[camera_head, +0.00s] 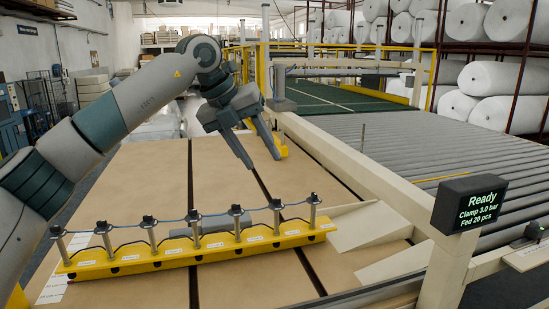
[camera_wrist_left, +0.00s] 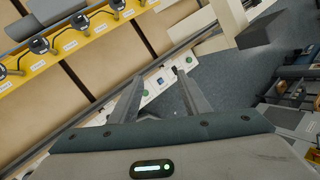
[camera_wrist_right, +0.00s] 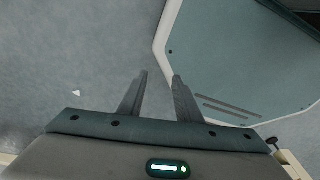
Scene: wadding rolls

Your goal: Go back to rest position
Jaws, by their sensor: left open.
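My left gripper (camera_head: 264,162) is open and empty, raised above the brown table (camera_head: 150,180) behind the yellow clamp bar (camera_head: 200,250) in the head view. In the left wrist view its two fingers (camera_wrist_left: 158,74) stand apart with nothing between them. My right gripper is outside the head view. In the right wrist view its fingers (camera_wrist_right: 160,76) are apart and empty, over grey floor (camera_wrist_right: 70,60).
The yellow bar carries several upright posts linked by a blue line. A display (camera_head: 475,204) reads "Ready, Clamp 3.0 bar, Fed 20 pcs". A beige rail (camera_head: 350,175) separates the table from a roller conveyor (camera_head: 430,150). White rolls (camera_head: 500,80) fill racks behind.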

